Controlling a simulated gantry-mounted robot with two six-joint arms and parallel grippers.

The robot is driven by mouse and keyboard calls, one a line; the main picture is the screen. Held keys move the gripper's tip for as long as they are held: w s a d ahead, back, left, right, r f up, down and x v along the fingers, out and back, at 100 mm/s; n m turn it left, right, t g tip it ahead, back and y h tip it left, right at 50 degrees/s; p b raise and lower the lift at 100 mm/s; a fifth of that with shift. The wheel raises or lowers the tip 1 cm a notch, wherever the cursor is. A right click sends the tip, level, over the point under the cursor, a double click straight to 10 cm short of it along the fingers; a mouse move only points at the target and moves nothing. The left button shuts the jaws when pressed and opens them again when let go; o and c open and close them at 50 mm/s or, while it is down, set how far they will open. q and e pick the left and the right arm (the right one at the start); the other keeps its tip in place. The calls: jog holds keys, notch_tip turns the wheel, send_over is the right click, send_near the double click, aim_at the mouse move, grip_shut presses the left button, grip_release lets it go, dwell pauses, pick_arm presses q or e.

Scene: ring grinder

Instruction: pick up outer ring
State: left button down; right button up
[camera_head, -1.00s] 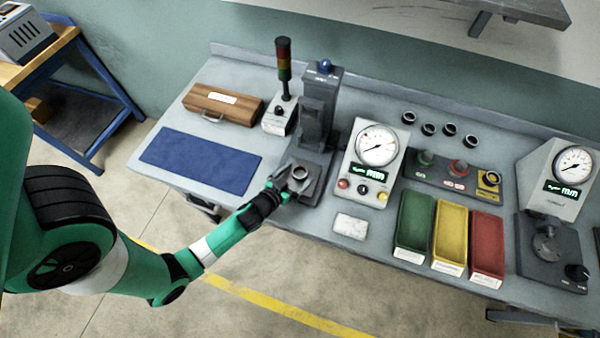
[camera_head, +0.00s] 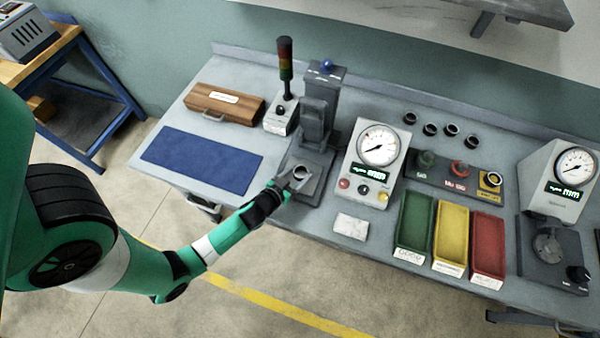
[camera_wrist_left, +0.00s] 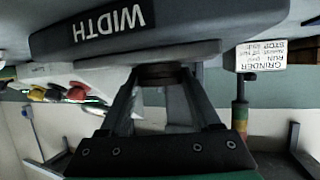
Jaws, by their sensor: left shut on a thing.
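The outer ring is a small dark steel ring (camera_head: 301,173) at the grey gauge stand, left of the near dial. My left gripper (camera_head: 298,178) reaches in from the front left and is shut on this ring. In the left wrist view the ring's dark edge (camera_wrist_left: 162,72) shows between the fingertips, close under the grey block marked WIDTH (camera_wrist_left: 110,25). Whether the ring still touches the stand cannot be told. My right gripper is not in view.
The grey gauge stand (camera_head: 318,122) rises just behind the ring. The dial box (camera_head: 362,170) stands close to its right. Several other rings (camera_head: 430,129) lie at the back. Green (camera_head: 413,228), yellow and red bins are at the right. A blue mat (camera_head: 203,160) lies clear at the left.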

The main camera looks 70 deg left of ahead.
pick_arm(q)
jog(key=shift+r, duration=0.15)
jog(key=shift+r+p, duration=0.25)
jog(key=shift+p, duration=0.05)
notch_tip(320, 180, up, 3)
jog(key=shift+f+p, duration=0.15)
jog(key=shift+p, duration=0.8)
jog(key=s+d+r+p, duration=0.1)
jog(key=d+r+p, duration=0.2)
jog(key=d, duration=0.4)
jog(key=s+d+r+p, duration=0.1)
jog(key=d+r+p, duration=0.2)
jog(key=d+r, duration=0.3)
jog(key=shift+d+r+p, duration=0.25)
jog(key=shift+d+p, duration=0.1)
jog(key=shift+d, duration=0.1)
